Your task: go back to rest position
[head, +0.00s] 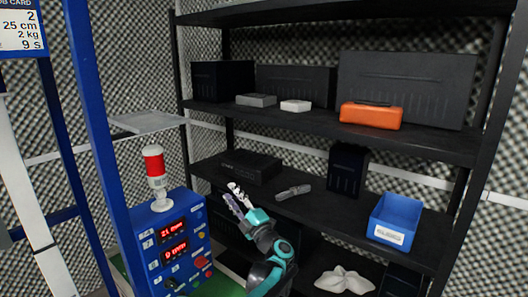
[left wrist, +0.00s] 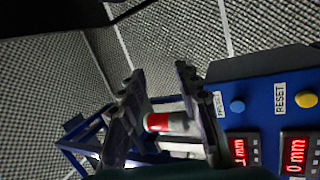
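My left gripper (head: 234,191) reaches up from the bottom middle of the head view on a teal and dark grey arm. It is in front of the black shelf unit and to the right of the blue control box (head: 197,225). In the left wrist view its two fingers (left wrist: 155,80) stand apart with nothing held between them. The red and white beacon (left wrist: 160,122) shows behind the gap. In the head view that beacon (head: 154,165) stands on the control box, apart from the gripper. My right gripper is in neither view.
The black shelf (head: 330,215) holds a black box (head: 250,166), a grey object (head: 293,192) and a blue bin (head: 397,220). An orange case (head: 371,115) sits higher up. A blue post (head: 92,110) stands at left. A crumpled white item (head: 343,281) lies low down.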

